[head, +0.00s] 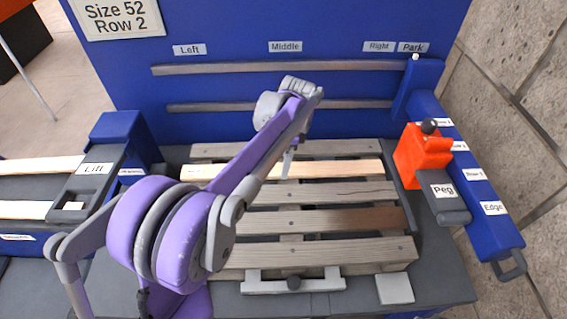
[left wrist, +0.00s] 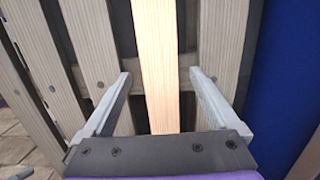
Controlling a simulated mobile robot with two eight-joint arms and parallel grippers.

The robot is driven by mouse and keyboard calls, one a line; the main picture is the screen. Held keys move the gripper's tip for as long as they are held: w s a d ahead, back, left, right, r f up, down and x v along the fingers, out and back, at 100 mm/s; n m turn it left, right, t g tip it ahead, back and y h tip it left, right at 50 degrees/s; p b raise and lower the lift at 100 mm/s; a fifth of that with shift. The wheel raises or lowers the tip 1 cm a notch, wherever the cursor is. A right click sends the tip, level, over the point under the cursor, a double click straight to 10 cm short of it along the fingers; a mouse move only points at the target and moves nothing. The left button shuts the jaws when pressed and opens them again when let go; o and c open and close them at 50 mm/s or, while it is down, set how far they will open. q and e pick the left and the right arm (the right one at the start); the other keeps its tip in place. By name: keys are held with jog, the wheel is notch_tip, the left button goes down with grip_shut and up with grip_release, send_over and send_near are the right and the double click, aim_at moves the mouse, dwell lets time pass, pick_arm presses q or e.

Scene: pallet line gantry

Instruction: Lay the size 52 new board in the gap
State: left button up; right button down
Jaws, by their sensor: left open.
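A pale new board (head: 340,169) lies across the grey weathered pallet (head: 330,250), in the second row from the back between old boards. It runs parallel to them. In the left wrist view the new board (left wrist: 158,60) crosses over a stringer, with dark gaps along both sides. My left gripper (head: 288,165) is above the board, near its middle. In the left wrist view its two fingers (left wrist: 160,75) stand open, one on each side of the board and apart from it. My arm hides part of the board's left half. A sign (head: 116,15) reads "Size 52 Row 2".
Other pale boards (head: 40,165) lie at the left by the "Lift" block (head: 95,168). A blue rail (head: 470,180) with row labels and an orange peg block (head: 422,155) stands right of the pallet. A blue back panel (head: 230,85) carries two grey bars.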

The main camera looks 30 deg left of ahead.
pick_arm(q)
notch_tip(320, 180, up, 10)
jog(key=d, duration=0.1)
jog(key=shift+w+p, duration=0.3)
jog(key=shift+p, duration=0.05)
jog(key=shift+f, duration=0.1)
